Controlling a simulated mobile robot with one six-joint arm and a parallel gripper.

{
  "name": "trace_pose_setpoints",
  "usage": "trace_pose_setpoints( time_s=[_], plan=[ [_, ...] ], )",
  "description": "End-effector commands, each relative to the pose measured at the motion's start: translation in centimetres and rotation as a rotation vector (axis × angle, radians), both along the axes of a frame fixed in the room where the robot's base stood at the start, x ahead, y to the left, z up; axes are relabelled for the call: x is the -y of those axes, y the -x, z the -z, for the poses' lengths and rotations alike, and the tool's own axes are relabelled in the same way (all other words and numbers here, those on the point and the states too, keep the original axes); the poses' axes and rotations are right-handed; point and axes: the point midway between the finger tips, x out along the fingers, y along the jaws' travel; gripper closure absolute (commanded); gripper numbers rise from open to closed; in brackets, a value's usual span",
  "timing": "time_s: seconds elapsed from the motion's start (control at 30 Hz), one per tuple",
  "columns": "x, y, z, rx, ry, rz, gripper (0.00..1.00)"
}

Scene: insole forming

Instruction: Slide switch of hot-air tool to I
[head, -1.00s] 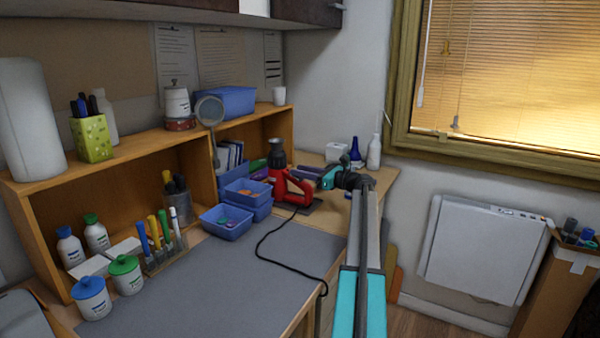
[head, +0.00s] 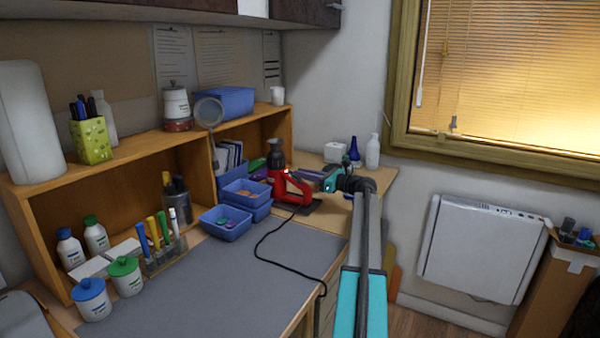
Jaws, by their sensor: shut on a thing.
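The red hot-air tool (head: 281,184) stands on a dark base on the desk, its black nozzle pointing up. A small orange glow shows near the top of its red body. My gripper (head: 299,176) reaches in from the right, with its tips at the tool's handle side. It is shut on the tool's switch, which is too small and covered to see clearly, so I cannot read its I mark. A black cord (head: 262,240) runs from the tool across the grey mat to the desk's front edge.
Blue bins (head: 226,222) stand just left of the tool, and a wooden shelf (head: 150,160) is behind them. A blue bottle (head: 354,149) and a white bottle (head: 373,151) stand behind my arm. The grey mat (head: 200,285) is mostly clear.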

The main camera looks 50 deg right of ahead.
Motion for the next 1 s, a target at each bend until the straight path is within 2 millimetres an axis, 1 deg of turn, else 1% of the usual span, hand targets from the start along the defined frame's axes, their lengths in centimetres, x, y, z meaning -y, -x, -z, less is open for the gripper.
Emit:
trace_pose_setpoints(
  time_s=[0.23,0.27,0.33,0.37,0.77,0.87,1.0],
  plan=[
    [0.0,0.0,0.0,0.001,0.000,-0.001,1.00],
    [0.0,0.0,0.0,0.001,0.000,-0.001,0.84],
    [0.0,0.0,0.0,0.001,0.000,-0.001,0.72],
    [0.0,0.0,0.0,0.001,0.000,-0.001,0.69],
    [0.1,0.3,0.0,0.001,0.000,0.000,0.69],
    [0.2,0.9,0.0,0.001,0.000,0.001,0.69],
    [0.5,2.3,0.1,0.001,0.000,0.001,0.69]
  ],
)
